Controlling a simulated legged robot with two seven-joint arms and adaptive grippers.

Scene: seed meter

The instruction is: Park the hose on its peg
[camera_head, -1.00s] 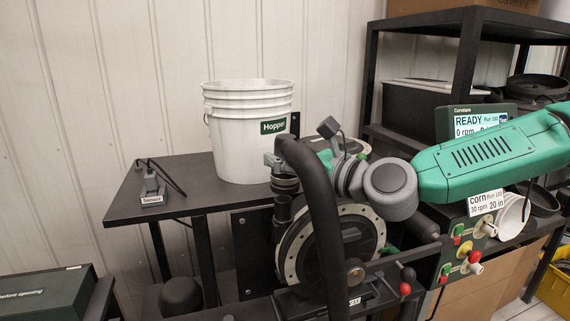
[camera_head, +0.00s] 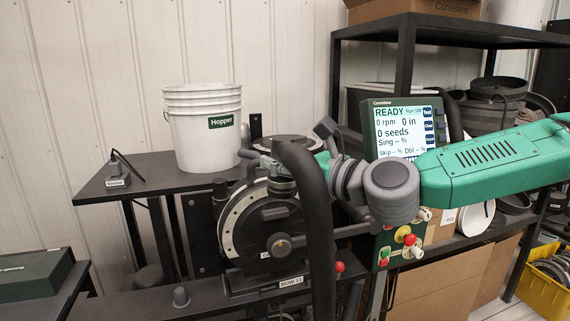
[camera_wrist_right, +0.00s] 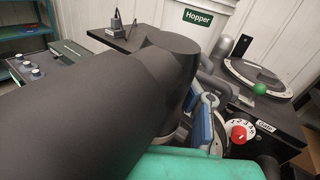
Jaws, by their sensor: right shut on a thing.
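The thick black hose (camera_head: 318,215) arches across the middle of the head view and hangs down past the lower edge. In the right wrist view the hose (camera_wrist_right: 100,115) fills much of the left and centre. My right gripper (camera_head: 268,166) is shut on the hose's ribbed end, which points down in front of the round seed meter (camera_head: 238,235). A dark upright stub (camera_head: 220,189) stands to the left of the hose end, apart from it in the picture. My left gripper is not in view.
A white Hopper bucket (camera_head: 203,140) stands on the dark table (camera_head: 98,187). A monitor reading READY (camera_head: 408,128) and a control panel (camera_head: 392,248) are behind my right arm. A red-knobbed lever (camera_head: 339,267) sits low at centre. A dark shelf (camera_head: 430,35) stands at right.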

